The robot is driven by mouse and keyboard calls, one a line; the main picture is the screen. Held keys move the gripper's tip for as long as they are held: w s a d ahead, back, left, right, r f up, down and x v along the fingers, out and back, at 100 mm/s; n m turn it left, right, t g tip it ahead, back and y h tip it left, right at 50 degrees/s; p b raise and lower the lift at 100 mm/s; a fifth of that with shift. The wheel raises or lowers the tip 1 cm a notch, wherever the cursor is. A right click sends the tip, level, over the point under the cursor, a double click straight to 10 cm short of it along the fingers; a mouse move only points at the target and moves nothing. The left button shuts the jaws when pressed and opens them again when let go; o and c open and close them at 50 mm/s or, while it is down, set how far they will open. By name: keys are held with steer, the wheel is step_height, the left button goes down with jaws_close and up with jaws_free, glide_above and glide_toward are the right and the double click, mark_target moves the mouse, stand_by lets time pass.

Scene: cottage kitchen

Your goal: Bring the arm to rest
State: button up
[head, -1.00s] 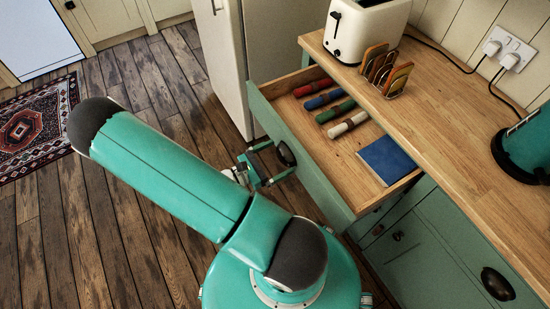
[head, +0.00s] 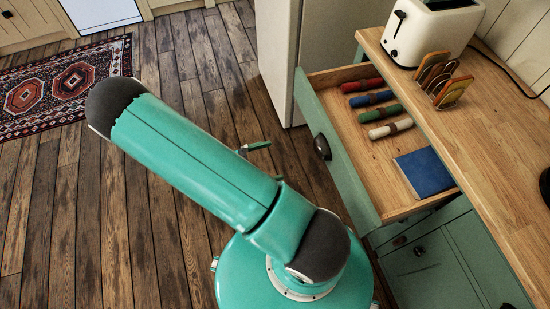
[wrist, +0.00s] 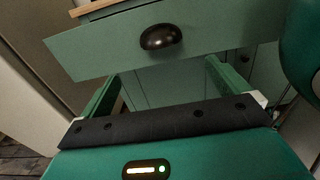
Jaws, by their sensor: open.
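My gripper (wrist: 165,88) is open and empty in the wrist view, its two green fingers spread apart below the drawer front. In the head view my arm hides most of it; only a small green part of the gripper (head: 257,146) shows beyond the arm, left of the drawer. The open drawer (head: 340,150) has a green front with a dark cup handle (head: 322,147), which also shows in the wrist view (wrist: 160,37). The gripper is apart from the handle.
The drawer holds several rolled cloths and a blue book (head: 425,172). A toaster (head: 431,32) and a toast rack (head: 444,82) stand on the wooden counter (head: 490,130). A pale fridge (head: 300,50) stands behind the drawer. Wooden floor (head: 60,220) is clear at left, with a rug (head: 65,90).

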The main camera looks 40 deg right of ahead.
stand_by(0.4)
steer(key=a+r+m+t+y, duration=0.4)
steer(key=r+y, duration=0.1)
steer(key=r, duration=0.6)
steer(key=s+a+r+m+t+y, duration=0.1)
steer(key=a+r+m+t+y, duration=0.3)
steer(key=r, duration=0.7)
steer(key=a+r+m+t+y, duration=0.4)
steer(key=r+y, duration=0.3)
steer(key=r, duration=0.5)
steer(key=shift+s+a+m+t+y, duration=0.15)
steer(key=shift+a+m+t+y, duration=0.2)
steer(key=shift+m, duration=0.35)
